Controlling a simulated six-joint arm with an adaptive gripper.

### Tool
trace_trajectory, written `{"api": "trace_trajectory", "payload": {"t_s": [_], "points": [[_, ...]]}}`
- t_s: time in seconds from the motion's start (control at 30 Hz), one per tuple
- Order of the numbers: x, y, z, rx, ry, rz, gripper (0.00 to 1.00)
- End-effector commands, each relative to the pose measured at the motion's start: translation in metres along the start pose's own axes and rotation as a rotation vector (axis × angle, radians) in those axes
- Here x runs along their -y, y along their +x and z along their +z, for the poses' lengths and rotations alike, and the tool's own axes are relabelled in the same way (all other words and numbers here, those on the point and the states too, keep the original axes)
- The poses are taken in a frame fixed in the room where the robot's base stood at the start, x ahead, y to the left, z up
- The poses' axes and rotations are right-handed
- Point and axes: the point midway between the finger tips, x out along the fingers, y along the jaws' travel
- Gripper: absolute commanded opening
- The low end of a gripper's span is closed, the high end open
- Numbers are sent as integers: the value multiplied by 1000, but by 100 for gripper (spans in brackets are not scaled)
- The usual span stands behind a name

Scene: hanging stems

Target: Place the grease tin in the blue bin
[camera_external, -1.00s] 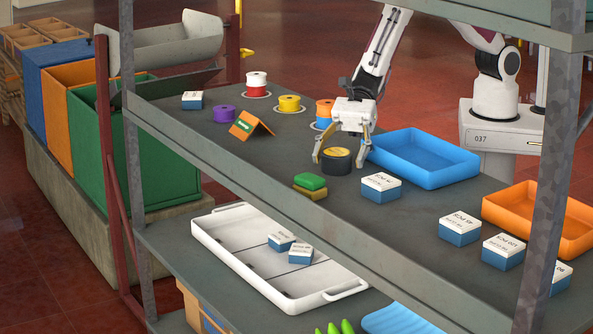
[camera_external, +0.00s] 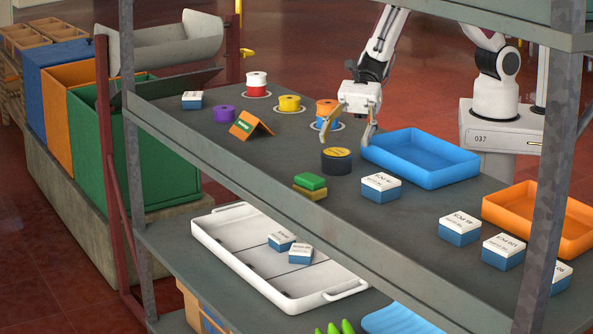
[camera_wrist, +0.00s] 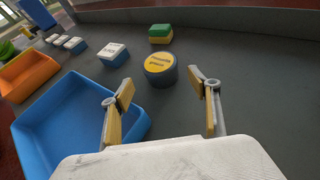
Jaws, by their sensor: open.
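The grease tin (camera_external: 337,161) is a short dark cylinder with a yellow lid. It stands upright on the grey shelf, left of the blue bin (camera_external: 423,160). In the wrist view the tin (camera_wrist: 160,69) stands beyond my fingertips, roughly between their lines. My gripper (camera_external: 348,133) is open and empty, above and behind the tin and apart from it. In the wrist view my gripper (camera_wrist: 168,94) shows both fingers spread. The blue bin is an open, shallow tray; in the wrist view the bin (camera_wrist: 67,120) lies at the left, partly hidden by my left finger. It looks empty.
Green and yellow blocks (camera_external: 310,186) and a white-and-blue box (camera_external: 381,187) stand near the tin. An orange tray (camera_external: 540,218) and more boxes lie right. Spools (camera_external: 289,104) and an orange folded sign (camera_external: 250,125) stand left. A shelf post (camera_external: 551,170) rises in front.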

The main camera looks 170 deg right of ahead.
Motion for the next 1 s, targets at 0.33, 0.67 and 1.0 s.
{"api": "trace_trajectory", "payload": {"t_s": [0.33,0.67,1.0], "points": [[-6,0,4,0,-16,12,61],[-74,-7,38,1,-208,154,61],[-205,-47,76,11,-619,429,61]]}}
